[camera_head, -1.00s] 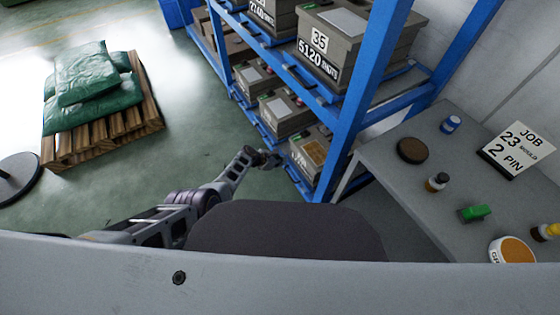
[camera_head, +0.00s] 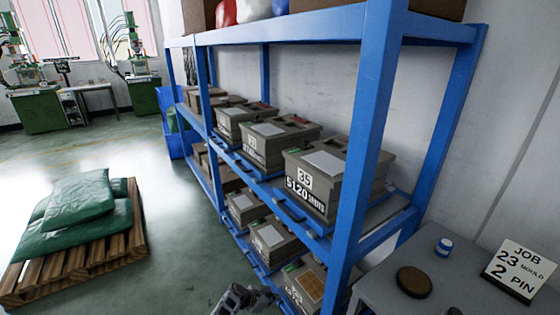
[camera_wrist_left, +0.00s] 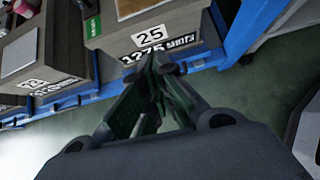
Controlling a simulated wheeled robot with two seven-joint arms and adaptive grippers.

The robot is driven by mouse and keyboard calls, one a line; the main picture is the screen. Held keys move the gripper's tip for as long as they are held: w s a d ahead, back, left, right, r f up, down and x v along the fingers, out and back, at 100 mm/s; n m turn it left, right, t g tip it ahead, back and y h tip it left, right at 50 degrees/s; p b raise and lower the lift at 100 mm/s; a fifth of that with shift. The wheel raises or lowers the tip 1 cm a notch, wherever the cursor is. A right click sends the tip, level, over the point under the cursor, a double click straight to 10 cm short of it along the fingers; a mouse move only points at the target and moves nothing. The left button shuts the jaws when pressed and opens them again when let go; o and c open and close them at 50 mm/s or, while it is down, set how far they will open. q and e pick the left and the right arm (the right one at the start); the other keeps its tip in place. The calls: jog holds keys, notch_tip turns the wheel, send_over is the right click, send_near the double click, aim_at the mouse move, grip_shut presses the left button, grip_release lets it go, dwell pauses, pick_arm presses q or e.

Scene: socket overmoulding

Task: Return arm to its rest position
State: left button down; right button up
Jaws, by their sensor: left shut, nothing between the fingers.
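My left gripper (camera_head: 262,297) shows at the bottom edge of the head view, low in front of the blue shelf rack. In the left wrist view the gripper (camera_wrist_left: 163,66) has its fingertips together with nothing between them. Beyond the fingertips stands a grey box marked 25 (camera_wrist_left: 150,38) on a low blue shelf. I cannot tell the exact gap between the fingertips and that box. The rest of my left arm is below the head view. My right gripper is in neither view.
A blue rack (camera_head: 362,130) holds several grey mould boxes, one marked 35 (camera_head: 318,178). A grey table (camera_head: 432,262) with a job sign (camera_head: 520,268) stands at right. A wooden pallet (camera_head: 85,268) with green sacks (camera_head: 75,210) lies at left. Green floor is free between pallet and rack.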

pick_arm(q)
jog(key=w+a+r+m+y, duration=0.1)
jog(key=w+a+r+m, duration=0.25)
jog(key=r+m, duration=0.5)
jog(key=w+a+r+m+y, duration=0.15)
jog(key=w+r+m, duration=0.4)
jog(key=m, duration=0.55)
jog(key=s+a+r+m+t+y, duration=0.25)
jog(key=a+r+m, duration=0.25)
jog(key=a+r, duration=0.3)
jog(key=s+a+f+g, duration=0.1)
jog(key=s+f+g, duration=0.1)
jog(key=s+f, duration=0.5)
jog(key=s+a+f+m+g+y, duration=0.1)
jog(key=s+f, duration=0.6)
jog(key=s, duration=1.3)
jog(key=s+a+f+m+g+p, duration=0.1)
jog(key=s+f+g, duration=0.1)
jog(key=s+f, duration=0.6)
jog(key=s, duration=0.6)
jog(key=shift+a+g+y, duration=0.15)
jog(key=shift+g+y, duration=0.2)
jog(key=shift+y, duration=0.05)
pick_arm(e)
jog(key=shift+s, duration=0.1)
